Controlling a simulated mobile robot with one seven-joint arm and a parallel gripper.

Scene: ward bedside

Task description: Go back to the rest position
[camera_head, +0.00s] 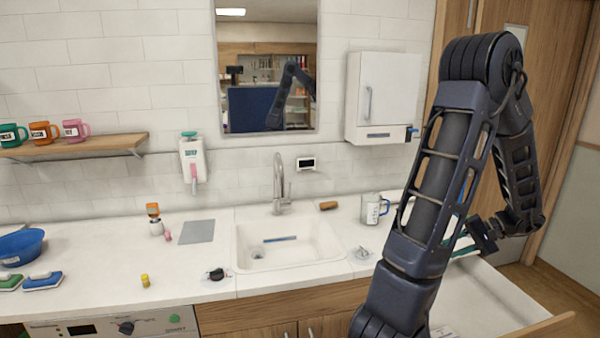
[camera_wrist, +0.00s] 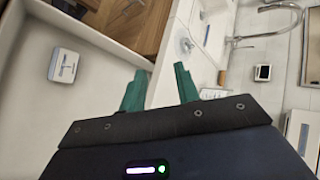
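My gripper (camera_wrist: 159,82) shows in the wrist view with its two green fingers apart and nothing between them. In the head view my gripper (camera_head: 467,237) is at the right, beyond my bent dark arm, and its fingers are partly hidden by the arm. It hangs above or near the open drawer (camera_head: 490,298) at the counter's right end; the exact height is hard to tell. The drawer's pale inside also shows in the wrist view (camera_wrist: 32,115), with a small white-and-blue box (camera_wrist: 64,66) lying in it, apart from the fingers.
The white counter holds a sink (camera_head: 285,257) with a tall faucet (camera_head: 280,185), a glass jug (camera_head: 371,208), a wooden brush-like piece (camera_head: 328,206) and a blue bowl (camera_head: 20,246). A white wall cabinet (camera_head: 385,90) hangs left of my arm. A wooden door (camera_head: 550,90) is behind it.

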